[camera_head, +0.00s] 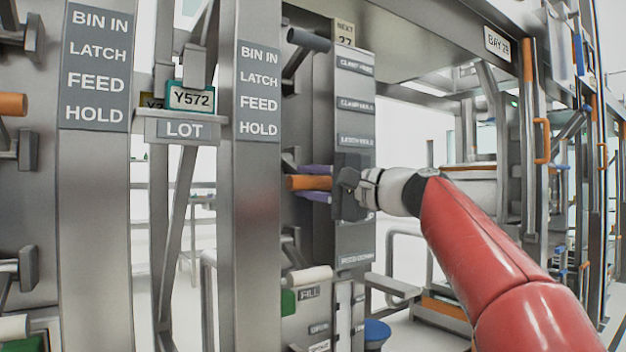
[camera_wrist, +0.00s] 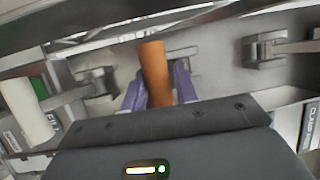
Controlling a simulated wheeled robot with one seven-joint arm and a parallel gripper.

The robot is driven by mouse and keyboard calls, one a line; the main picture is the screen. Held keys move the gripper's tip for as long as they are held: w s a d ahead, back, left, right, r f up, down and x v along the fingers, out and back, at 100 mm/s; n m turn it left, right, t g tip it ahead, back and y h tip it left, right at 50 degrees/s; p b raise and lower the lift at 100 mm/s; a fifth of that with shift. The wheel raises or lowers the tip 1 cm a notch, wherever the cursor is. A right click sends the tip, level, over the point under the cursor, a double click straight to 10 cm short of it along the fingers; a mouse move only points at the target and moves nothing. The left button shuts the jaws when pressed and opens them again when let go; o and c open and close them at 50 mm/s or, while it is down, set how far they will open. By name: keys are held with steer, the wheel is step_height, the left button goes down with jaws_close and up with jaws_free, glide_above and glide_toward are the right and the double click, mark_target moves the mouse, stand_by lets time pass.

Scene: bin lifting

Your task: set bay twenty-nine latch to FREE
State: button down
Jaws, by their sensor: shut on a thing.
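An orange handle (camera_head: 309,182) sticks out from the post panel in the head view. My gripper (camera_head: 318,184), with purple fingers, is shut on it, one finger above and one below. In the wrist view the orange handle (camera_wrist: 154,75) stands between the two purple fingers (camera_wrist: 158,88). A sign reading BAY 29 (camera_head: 497,43) hangs on the beam at the upper right. The label strip (camera_head: 355,105) beside the handle is partly hidden by my gripper, and its small wording is hard to read.
A dark lever (camera_head: 309,41) is above, and a white-handled lever (camera_head: 309,277) by a FILL label is below. A post (camera_head: 258,200) reading BIN IN, LATCH, FEED, HOLD stands close at left. A second orange handle (camera_head: 13,104) is at the far left.

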steer(key=shift+w+a+f, duration=0.1)
steer(key=shift+w+f, duration=0.15)
steer(key=shift+f, duration=0.15)
steer(key=c, duration=1.2)
jaws_free()
steer(key=shift+w+a, duration=0.1)
steer(key=shift+o, duration=0.2)
steer(key=shift+r, duration=0.1)
steer(key=b+v, duration=0.1)
steer(key=v, duration=0.6)
steer(key=shift+s+d, duration=0.25)
steer(key=shift+d, duration=0.1)
steer(key=shift+a, duration=0.1)
